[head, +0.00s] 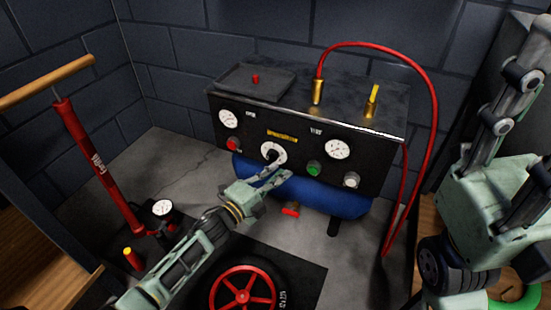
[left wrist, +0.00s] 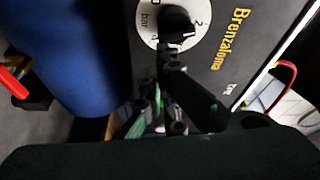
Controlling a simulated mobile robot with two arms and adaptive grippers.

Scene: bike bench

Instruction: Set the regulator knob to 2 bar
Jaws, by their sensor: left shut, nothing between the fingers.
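The regulator knob (head: 273,154) is a black knob on a white dial in the compressor's front panel (head: 205,115). In the left wrist view the knob (left wrist: 176,24) sits on the dial (left wrist: 150,25) marked "bar", with a 2 readable at right. Its exact setting is hard to tell. My left gripper (head: 278,171) is shut and empty just below and in front of the dial. In the left wrist view its fingertips (left wrist: 172,60) reach the knob's lower edge and partly cover the dial; contact is unclear. My right gripper (head: 520,105) is raised at the right edge, fingertips partly cut off.
Two gauges (head: 337,149), a red button (head: 233,144) and a green knob (head: 314,169) share the panel. A red hose (head: 430,90) arches over the right side. Below are a blue tank (head: 335,198) and a wheel (head: 243,296). A red pump (head: 100,165) stands left.

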